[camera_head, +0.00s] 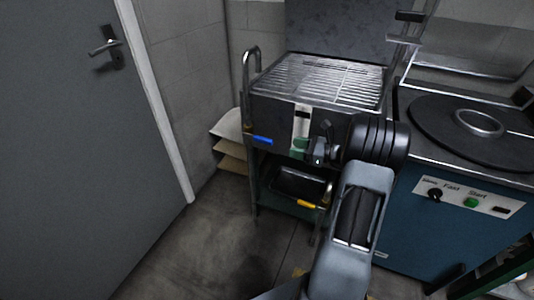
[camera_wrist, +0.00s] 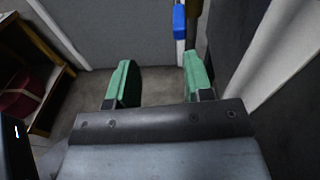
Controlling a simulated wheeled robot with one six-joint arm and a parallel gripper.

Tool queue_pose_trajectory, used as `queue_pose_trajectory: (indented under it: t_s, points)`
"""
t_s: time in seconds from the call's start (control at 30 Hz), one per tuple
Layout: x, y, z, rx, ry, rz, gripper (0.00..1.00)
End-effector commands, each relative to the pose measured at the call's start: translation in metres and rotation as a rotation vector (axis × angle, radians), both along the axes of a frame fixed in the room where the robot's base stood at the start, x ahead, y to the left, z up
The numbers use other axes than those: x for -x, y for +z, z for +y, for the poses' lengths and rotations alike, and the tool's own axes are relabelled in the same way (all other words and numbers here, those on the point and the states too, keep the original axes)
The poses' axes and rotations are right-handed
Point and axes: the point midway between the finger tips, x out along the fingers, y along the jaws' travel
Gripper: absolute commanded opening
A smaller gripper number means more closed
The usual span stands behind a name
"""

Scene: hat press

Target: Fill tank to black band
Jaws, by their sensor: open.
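The steel tank (camera_head: 275,115), with a wire grate on top, stands in the middle of the head view. A pale vertical gauge strip (camera_head: 302,118) with a dark mark is on its front. A blue lever handle (camera_head: 259,140) sits at the tank's lower left, below the curved pipe; it also shows at the top of the wrist view (camera_wrist: 179,22). A yellow lever handle (camera_head: 309,204) is lower, under the tank. My gripper (camera_head: 307,148) is in front of the tank, just right of the blue lever. Its green fingers (camera_wrist: 160,80) are apart and empty. The water level cannot be made out.
A blue machine (camera_head: 425,225) with a knob, green button and round dark lid (camera_head: 450,125) stands close on the right. A curved pipe (camera_head: 247,75) rises at the tank's left. A grey door (camera_head: 70,150) is at left. Floor (camera_head: 185,240) is clear in front.

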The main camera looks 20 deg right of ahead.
Motion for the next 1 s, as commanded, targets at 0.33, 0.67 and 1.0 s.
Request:
queue_pose_trajectory:
  t_s: [0.33,0.67,1.0]
  points:
    - [-0.026,-0.018,-0.003,-0.089,-0.072,-0.013,0.47]
    - [-0.072,-0.019,0.039,-0.087,-0.072,-0.012,0.47]
    - [-0.1,-0.017,0.064,-0.087,-0.074,-0.012,0.47]
